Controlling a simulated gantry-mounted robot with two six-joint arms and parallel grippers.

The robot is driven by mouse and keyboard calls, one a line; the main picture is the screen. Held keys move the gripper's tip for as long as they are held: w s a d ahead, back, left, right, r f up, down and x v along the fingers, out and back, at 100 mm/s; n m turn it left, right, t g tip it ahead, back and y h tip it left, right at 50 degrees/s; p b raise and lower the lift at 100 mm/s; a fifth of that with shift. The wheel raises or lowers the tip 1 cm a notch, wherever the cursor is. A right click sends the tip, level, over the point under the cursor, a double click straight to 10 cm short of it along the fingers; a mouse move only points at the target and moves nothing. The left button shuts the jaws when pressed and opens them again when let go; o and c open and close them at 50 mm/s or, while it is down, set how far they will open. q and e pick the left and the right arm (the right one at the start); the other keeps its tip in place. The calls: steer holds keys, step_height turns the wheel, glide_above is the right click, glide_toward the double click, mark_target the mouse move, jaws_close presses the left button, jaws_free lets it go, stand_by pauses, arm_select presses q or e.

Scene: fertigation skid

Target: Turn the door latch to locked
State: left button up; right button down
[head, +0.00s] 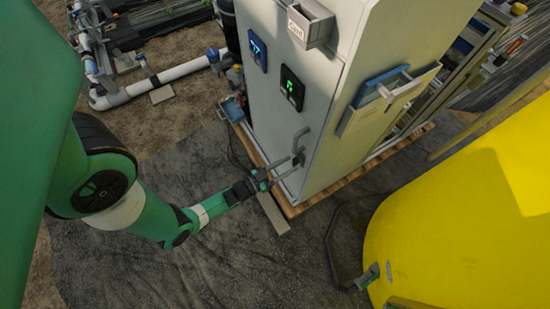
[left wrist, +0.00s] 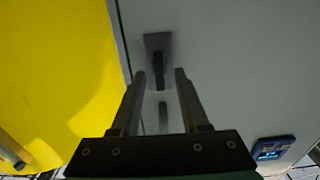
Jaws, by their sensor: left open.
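The door latch (head: 299,141) is a grey lever handle on the front of the pale grey cabinet, near the door's edge. In the left wrist view the latch (left wrist: 157,48) shows as a grey plate with a dark lever pointing toward me. My left gripper (head: 289,167) is open, just below and in front of the latch in the head view. In the left wrist view its two fingers (left wrist: 157,75) reach toward the door, one on each side of the lever's line. I see a gap between them and cannot tell whether either touches the lever. My right gripper is not in view.
The cabinet (head: 330,130) stands on a wooden base and carries two small displays (head: 292,87) and an open-topped holder (head: 311,23). A large yellow tank (head: 470,200) stands at the right. White pipes (head: 165,75) lie at the back left.

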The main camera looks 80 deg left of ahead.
arm_select(q)
steer(key=p+v, duration=0.2)
steer(key=v, duration=0.7)
steer(key=shift+s, duration=0.3)
steer(key=shift+d, duration=0.15)
